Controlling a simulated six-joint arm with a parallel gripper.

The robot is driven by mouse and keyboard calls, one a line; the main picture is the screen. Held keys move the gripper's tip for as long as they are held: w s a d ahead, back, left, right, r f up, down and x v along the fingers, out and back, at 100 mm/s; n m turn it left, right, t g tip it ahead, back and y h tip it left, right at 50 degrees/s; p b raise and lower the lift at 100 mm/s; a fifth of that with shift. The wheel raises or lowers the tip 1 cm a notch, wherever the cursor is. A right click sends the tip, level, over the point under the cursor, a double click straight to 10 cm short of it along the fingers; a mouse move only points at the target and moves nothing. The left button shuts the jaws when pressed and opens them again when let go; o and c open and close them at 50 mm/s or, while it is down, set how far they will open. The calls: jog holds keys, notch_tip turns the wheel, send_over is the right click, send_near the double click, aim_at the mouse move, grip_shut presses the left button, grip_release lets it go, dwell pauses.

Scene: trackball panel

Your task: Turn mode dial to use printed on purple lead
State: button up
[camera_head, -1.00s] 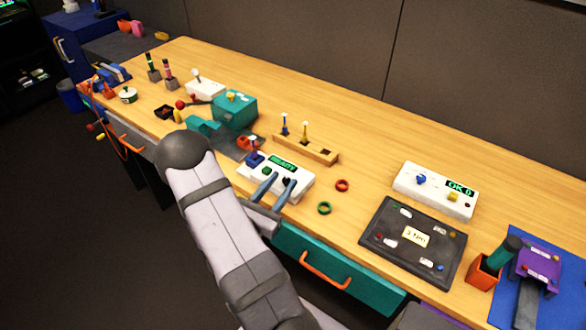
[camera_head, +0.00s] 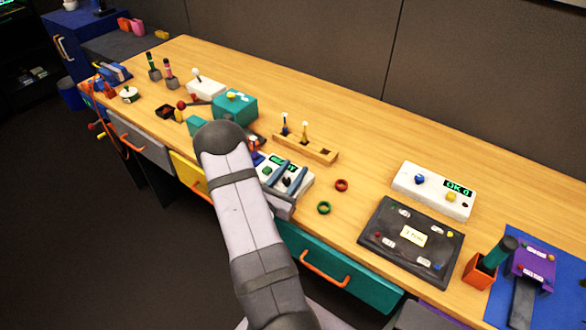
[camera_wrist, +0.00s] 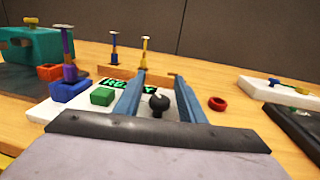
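A white panel (camera_head: 301,191) with a green-lettered display (camera_head: 284,164) stands at the bench's front edge. It also shows in the wrist view (camera_wrist: 50,113), with a black knob (camera_wrist: 158,103) and a green block (camera_wrist: 103,97). My gripper (camera_head: 297,165) is over this panel. In the wrist view its two blue fingers (camera_wrist: 158,75) are apart, one on each side of the knob; I cannot tell if they touch it. A purple post (camera_wrist: 69,74) stands in a blue base left of the panel. I cannot make out a purple lead or its printing.
A wooden rack (camera_head: 318,153) with upright pegs is behind the panel. Red (camera_head: 341,185) and green (camera_head: 324,208) rings lie to its right. Farther right are another white panel (camera_head: 405,174), a dark board (camera_head: 385,238) with small labels, and a purple box (camera_head: 535,262) on a blue mat.

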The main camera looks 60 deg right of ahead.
jog(key=shift+d, duration=0.25)
grip_shut()
jog(key=m+g+b, duration=0.1)
jog(key=g, duration=0.1)
jog(key=m+g, duration=0.1)
jog(key=g, duration=0.1)
jog(key=shift+s+m+b, duration=0.35)
jog(key=shift+m+b, duration=0.05)
jog(key=shift+s+a+m+g+b, duration=0.1)
jog(key=shift+s+m+g+b, duration=0.1)
jog(key=shift+m+g, duration=0.45)
jog(key=shift+s+m+g+b, duration=0.2)
jog(key=shift+m+g, duration=0.05)
jog(key=shift+g, duration=0.7)
